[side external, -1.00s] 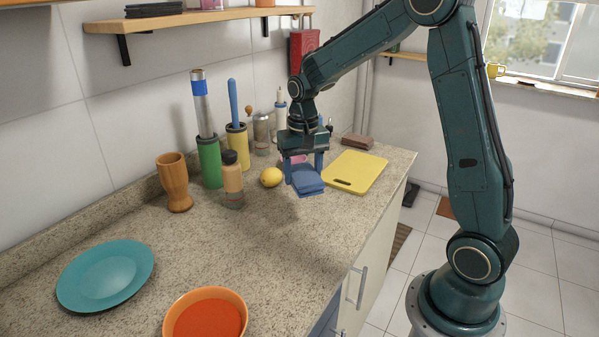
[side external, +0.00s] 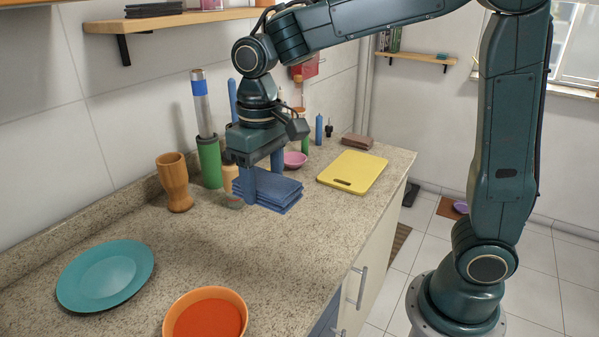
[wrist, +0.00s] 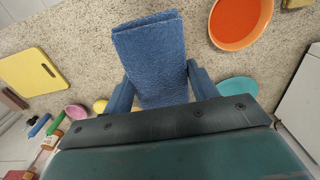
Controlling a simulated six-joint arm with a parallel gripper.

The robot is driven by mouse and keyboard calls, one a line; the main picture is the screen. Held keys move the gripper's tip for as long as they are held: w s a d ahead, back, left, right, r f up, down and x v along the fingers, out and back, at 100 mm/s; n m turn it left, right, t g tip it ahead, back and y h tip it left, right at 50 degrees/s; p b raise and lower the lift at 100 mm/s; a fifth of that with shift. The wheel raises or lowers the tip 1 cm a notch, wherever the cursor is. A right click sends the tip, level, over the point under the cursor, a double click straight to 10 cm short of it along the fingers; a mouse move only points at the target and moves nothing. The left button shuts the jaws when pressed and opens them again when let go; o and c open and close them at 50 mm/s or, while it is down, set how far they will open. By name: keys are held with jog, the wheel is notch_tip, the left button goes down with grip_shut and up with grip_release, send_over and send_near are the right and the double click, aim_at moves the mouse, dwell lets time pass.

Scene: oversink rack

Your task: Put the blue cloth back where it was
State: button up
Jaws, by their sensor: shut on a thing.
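The folded blue cloth (side external: 280,196) is gripped between the two fingers of my gripper (side external: 263,178) in the side view, in front of the bottles. The gripper is shut on it. In the wrist view the cloth (wrist: 152,60) sticks out beyond both fingers of my gripper (wrist: 160,88). It looks to be held above the stone counter (side external: 215,255), but the gap beneath it is hard to judge.
A yellow cutting board (side external: 353,171) lies to the right, with a pink bowl (side external: 295,160) behind the cloth. A wooden cup (side external: 174,180) and green holder (side external: 209,160) stand left. A teal plate (side external: 105,274) and orange bowl (side external: 205,292) are nearer. The counter between is clear.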

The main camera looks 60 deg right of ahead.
aim_at(271, 273)
jog(key=shift+f, duration=9.95)
jog(key=shift+f, duration=0.1)
jog(key=o, duration=0.9)
jog(key=shift+o, duration=0.2)
notch_tip(271, 273, up, 12)
